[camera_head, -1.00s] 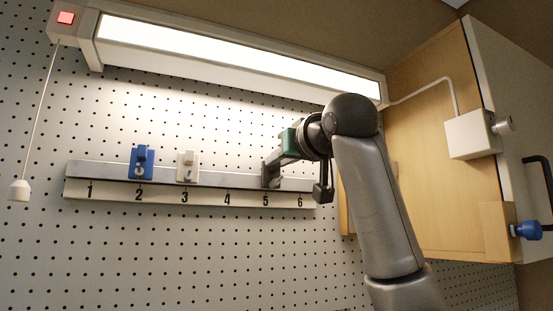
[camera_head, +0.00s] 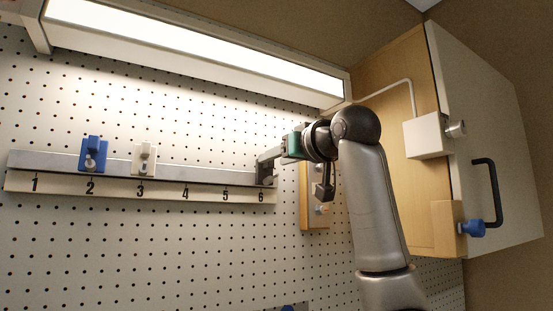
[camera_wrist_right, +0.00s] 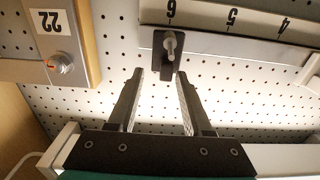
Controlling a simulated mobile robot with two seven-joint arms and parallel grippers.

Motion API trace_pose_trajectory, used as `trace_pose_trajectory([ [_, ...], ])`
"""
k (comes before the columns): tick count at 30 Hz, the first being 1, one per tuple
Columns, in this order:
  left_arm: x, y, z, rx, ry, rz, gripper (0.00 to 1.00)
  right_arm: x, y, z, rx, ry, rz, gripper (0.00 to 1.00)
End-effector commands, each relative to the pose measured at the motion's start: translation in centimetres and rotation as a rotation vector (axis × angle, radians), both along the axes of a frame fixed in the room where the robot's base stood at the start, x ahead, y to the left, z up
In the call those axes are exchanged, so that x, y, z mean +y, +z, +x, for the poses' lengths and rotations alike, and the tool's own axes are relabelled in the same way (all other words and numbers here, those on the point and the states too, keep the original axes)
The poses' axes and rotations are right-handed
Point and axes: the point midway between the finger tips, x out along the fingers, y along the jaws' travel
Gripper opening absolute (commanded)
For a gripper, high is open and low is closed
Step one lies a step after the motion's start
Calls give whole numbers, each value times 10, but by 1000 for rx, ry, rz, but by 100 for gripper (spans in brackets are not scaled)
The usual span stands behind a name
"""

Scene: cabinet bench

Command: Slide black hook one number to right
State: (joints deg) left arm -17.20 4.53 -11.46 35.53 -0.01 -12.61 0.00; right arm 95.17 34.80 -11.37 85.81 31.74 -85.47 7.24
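The black hook (camera_wrist_right: 162,58) sits on the rail at number 6 in the right wrist view, a dark plate with a pale metal peg. In the head view my right gripper (camera_head: 264,171) is at the rail's right end, over number 6, and largely hides the hook. In the wrist view the right gripper's fingers (camera_wrist_right: 160,76) are apart, with the hook at and between their tips. A gap shows at the left finger; the right tip is very close to the hook, and touching cannot be told. My left gripper is not in view.
On the rail (camera_head: 50,160), a blue hook (camera_head: 93,155) is at 2 and a white hook (camera_head: 144,158) at 3. A wooden panel (camera_wrist_right: 50,62) labelled 22 with a knob stands beside the rail end. A lamp (camera_head: 200,47) hangs above; a cabinet (camera_head: 490,130) stands right.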

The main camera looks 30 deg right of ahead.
Motion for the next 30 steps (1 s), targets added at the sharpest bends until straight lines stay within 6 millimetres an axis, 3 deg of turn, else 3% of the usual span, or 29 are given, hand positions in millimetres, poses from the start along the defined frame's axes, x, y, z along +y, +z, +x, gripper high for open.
trace_pose_trajectory([
  [7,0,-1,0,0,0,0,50,1,-1,-1,1,3,-1,50],
  [11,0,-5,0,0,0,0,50,2,-1,-12,-1,2,-1,50],
  [24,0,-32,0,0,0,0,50,8,-1,-111,-5,1,-1,50],
  [30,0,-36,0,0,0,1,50,10,0,-142,-3,2,-2,50],
])
